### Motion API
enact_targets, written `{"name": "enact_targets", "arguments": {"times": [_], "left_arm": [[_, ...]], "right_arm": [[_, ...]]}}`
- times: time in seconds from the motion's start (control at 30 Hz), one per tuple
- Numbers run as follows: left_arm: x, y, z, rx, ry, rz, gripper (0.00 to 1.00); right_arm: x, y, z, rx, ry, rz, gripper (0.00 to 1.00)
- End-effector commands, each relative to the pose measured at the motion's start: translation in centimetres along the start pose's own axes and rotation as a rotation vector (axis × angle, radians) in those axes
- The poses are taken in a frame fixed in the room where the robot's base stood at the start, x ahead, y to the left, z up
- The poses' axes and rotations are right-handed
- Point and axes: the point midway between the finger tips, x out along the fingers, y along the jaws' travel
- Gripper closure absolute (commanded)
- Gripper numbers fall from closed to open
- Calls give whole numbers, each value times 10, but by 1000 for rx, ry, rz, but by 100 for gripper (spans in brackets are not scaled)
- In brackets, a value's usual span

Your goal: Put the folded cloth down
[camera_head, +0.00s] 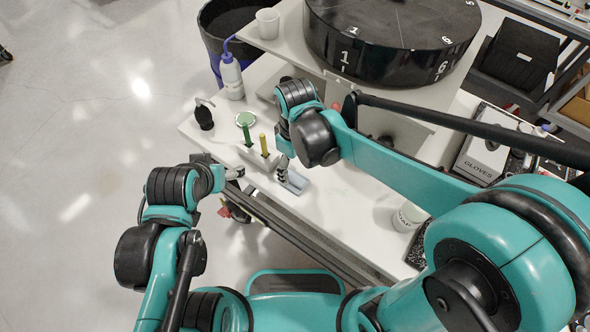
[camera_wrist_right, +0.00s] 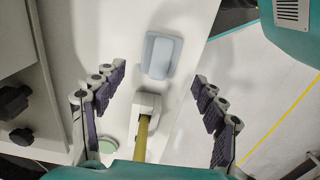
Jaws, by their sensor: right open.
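The folded cloth (camera_head: 297,182) is a light blue-grey rectangle lying flat on the white table. It also shows in the right wrist view (camera_wrist_right: 162,56), ahead of the fingertips and between their lines. My right gripper (camera_head: 284,170) is just above the table beside the cloth in the head view. In the right wrist view my right gripper (camera_wrist_right: 159,80) has its fingers spread wide, with nothing held between them. My left gripper (camera_head: 239,173) is at the table's front-left edge, apart from the cloth; its finger gap is too small to judge.
A dark bottle (camera_head: 204,115) and wash bottle (camera_head: 231,77) stand farther left. A large black numbered drum (camera_head: 392,38) sits behind.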

Motion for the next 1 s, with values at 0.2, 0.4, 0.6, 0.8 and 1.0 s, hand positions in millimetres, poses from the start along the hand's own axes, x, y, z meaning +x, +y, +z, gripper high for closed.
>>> {"name": "enact_targets", "arguments": {"times": [0.2, 0.4, 0.6, 0.8, 1.0], "left_arm": [[-12, 0, -8, 0, 0, 0, 24], [-13, 0, -9, 0, 0, 0, 24], [-13, 0, -9, 0, 0, 0, 24], [-13, 0, -9, 0, 0, 0, 24], [-13, 0, -9, 0, 0, 0, 24]], "right_arm": [[-40, 0, 0, 0, 0, 0, 29], [-51, 0, 0, 0, 0, 0, 29], [-56, 6, 12, 52, 28, 16, 29], [-73, 33, 71, 348, 198, 107, 29], [-80, 54, 135, 688, 412, 215, 29]]}}
